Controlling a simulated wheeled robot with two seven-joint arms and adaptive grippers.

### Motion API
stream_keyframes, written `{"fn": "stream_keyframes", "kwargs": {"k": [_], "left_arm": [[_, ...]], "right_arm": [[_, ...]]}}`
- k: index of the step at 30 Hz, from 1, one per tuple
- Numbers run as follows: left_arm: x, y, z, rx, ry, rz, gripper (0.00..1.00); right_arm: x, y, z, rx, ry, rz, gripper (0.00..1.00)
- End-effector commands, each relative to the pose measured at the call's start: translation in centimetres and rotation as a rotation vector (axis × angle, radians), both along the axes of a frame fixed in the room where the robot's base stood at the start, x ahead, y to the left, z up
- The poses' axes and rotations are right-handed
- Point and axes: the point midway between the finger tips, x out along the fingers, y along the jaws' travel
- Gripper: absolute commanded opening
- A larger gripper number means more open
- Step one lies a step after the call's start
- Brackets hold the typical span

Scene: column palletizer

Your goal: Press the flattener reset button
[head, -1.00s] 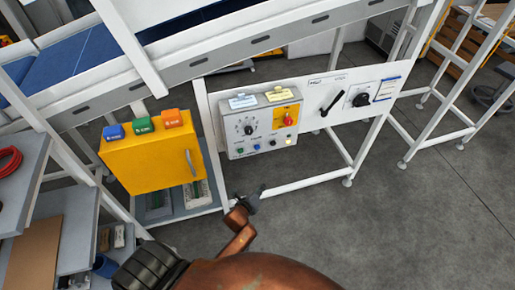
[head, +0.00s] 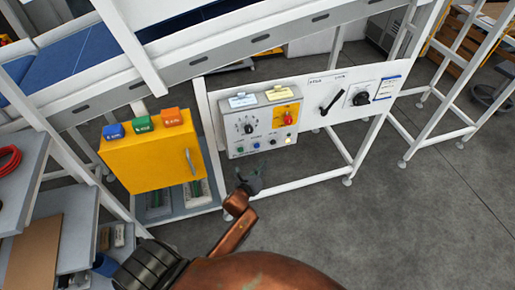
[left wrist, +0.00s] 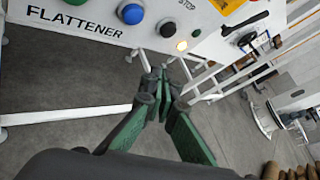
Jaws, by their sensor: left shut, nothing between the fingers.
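The grey flattener control box (head: 237,152) hangs on the white frame in the head view. Its bottom row has a blue button (head: 256,144), a black button (head: 272,141) and a lit yellowish one (head: 288,139). In the left wrist view, the word FLATTENER is beside a green button (left wrist: 76,2), the blue button (left wrist: 131,14), the black button (left wrist: 167,28) and the lit one (left wrist: 182,45). No reset label is readable. My left gripper (head: 254,172) is shut and empty, below the box and apart from the buttons; its fingertips (left wrist: 160,88) show in the wrist view.
A yellow cabinet (head: 150,165) with blue, green and orange blocks on top stands left of the box. A white panel (head: 340,98) with black switches is to the right. A frame rail (head: 300,185) runs below. Open floor (head: 400,220) lies right.

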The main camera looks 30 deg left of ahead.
Motion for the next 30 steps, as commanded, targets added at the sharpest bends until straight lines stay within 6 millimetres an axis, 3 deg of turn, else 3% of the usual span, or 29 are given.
{"fn": "stream_keyframes", "kwargs": {"k": [9,15,30], "left_arm": [[2.9,3.4,-0.1,0.002,-0.001,-0.001,0.00],[4.1,4.7,-0.1,0.001,0.002,-0.001,0.00],[4.5,5.3,0.0,-0.001,0.001,0.000,0.00]], "right_arm": [[-0.2,0.0,-1.3,0.000,0.002,0.000,0.46],[-0.2,-0.1,-1.2,-0.001,0.002,0.001,0.46],[-0.1,-0.2,-1.2,-0.001,0.002,0.001,0.46]]}}
